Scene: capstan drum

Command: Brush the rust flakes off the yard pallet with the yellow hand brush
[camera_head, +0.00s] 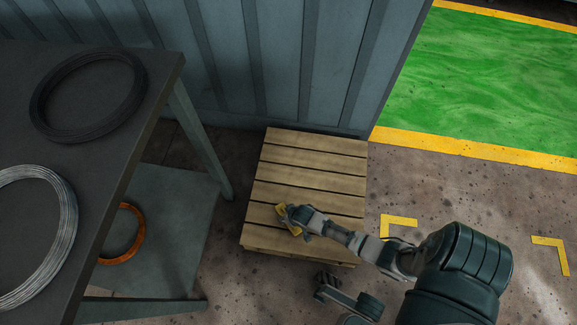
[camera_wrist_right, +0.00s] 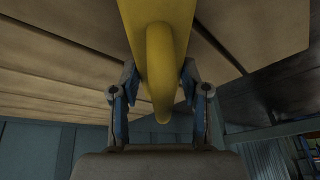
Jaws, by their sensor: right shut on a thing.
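The yard pallet (camera_head: 310,182) is a pale wooden slatted platform on the floor against a blue-grey ribbed wall. My right gripper (camera_head: 293,217) is over its near left part, shut on the yellow hand brush (camera_head: 284,211). In the right wrist view the brush's yellow handle (camera_wrist_right: 158,50) runs between the two fingers (camera_wrist_right: 160,95), with pallet boards behind it. Whether the bristles touch the boards is hidden. I cannot make out any rust flakes on the pallet. What seems to be my left gripper (camera_head: 326,285) is low in the head view, off the pallet's near edge; its fingers are unclear.
A dark table (camera_head: 110,120) at left carries a black wire coil (camera_head: 88,95) and a silver one (camera_head: 66,225). An orange coil (camera_head: 137,240) lies on its lower shelf (camera_head: 180,235). Open floor with yellow corner marks (camera_head: 398,219) lies right of the pallet.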

